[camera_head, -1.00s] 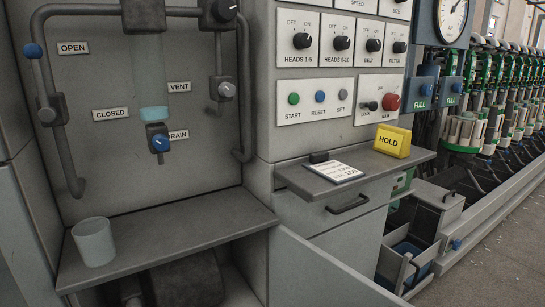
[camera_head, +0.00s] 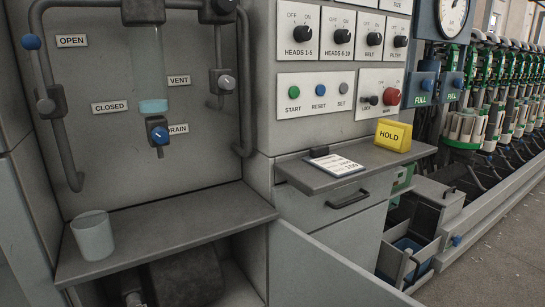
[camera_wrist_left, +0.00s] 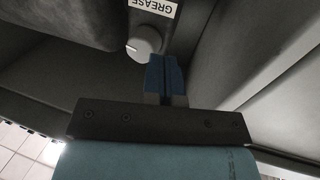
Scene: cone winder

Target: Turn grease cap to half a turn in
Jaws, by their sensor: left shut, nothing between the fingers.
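The grease cap is a round grey knob (camera_wrist_left: 145,43) below a white label reading GREASE (camera_wrist_left: 154,7), which appears upside down in the left wrist view. My left gripper (camera_wrist_left: 166,66) has blue fingers, shut together and empty. Its fingertips are close beside the cap, to its right and slightly below it in the picture. I cannot tell whether they touch it. In the head view the space under the left shelf is dark, and the cap cannot be made out clearly there. My right gripper is in neither view.
A left shelf (camera_head: 190,226) carries a grey cup (camera_head: 93,235). A panel door (camera_head: 330,268) stands open beside the recess. A second shelf (camera_head: 405,157) holds a yellow HOLD block (camera_head: 393,135) and a card (camera_head: 336,165). In the wrist view, dark walls close in around the cap.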

